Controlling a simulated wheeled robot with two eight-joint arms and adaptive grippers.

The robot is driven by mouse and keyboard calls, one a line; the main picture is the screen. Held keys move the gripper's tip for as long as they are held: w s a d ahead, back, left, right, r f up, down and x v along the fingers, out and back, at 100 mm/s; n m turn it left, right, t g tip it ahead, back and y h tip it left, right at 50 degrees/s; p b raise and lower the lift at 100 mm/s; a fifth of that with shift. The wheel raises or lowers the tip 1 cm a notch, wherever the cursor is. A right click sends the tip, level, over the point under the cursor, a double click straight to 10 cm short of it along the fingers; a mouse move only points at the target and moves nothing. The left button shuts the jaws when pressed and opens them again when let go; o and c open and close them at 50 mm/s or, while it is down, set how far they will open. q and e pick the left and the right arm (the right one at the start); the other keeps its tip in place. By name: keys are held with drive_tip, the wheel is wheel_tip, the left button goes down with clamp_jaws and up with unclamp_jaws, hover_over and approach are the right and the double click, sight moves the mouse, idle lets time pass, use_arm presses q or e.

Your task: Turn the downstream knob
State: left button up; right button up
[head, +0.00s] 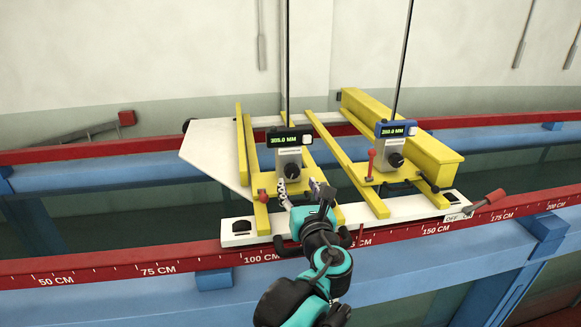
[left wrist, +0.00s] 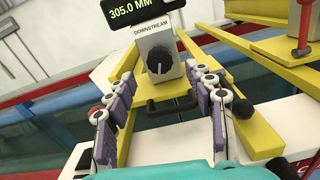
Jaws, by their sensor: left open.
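The downstream knob (left wrist: 160,60) is a black knob on a pale grey box (left wrist: 158,42) labelled DOWNSTREAM. Its display (left wrist: 132,10) above reads 305.0 MM. In the head view the same knob (head: 292,170) sits low on the left gauge. My left gripper (head: 300,186) is open just in front of the knob. In the left wrist view its two purple-padded fingers (left wrist: 158,74) stand to the left and right, with the knob between and beyond their tips. I cannot tell whether either finger touches the box. My right gripper is not in view.
A second gauge (head: 396,130) reading 250.0 MM has its own knob (head: 396,160). A red-handled lever (head: 371,160) stands beside it. Yellow bars (head: 360,180) and a white carriage plate (head: 420,208) surround the gauges. A red rail with a scale (head: 160,270) runs along the front.

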sight(293, 172)
use_arm(q)
drive_tip(key=x, duration=0.6)
drive_tip(key=shift+w+p, duration=0.25)
drive_tip(key=shift+p, duration=0.15)
drive_tip(key=shift+s+r, duration=0.1)
drive_tip(key=shift+s, duration=0.1)
drive_tip(key=shift+w, duration=0.1)
drive_tip(key=c, duration=1.2)
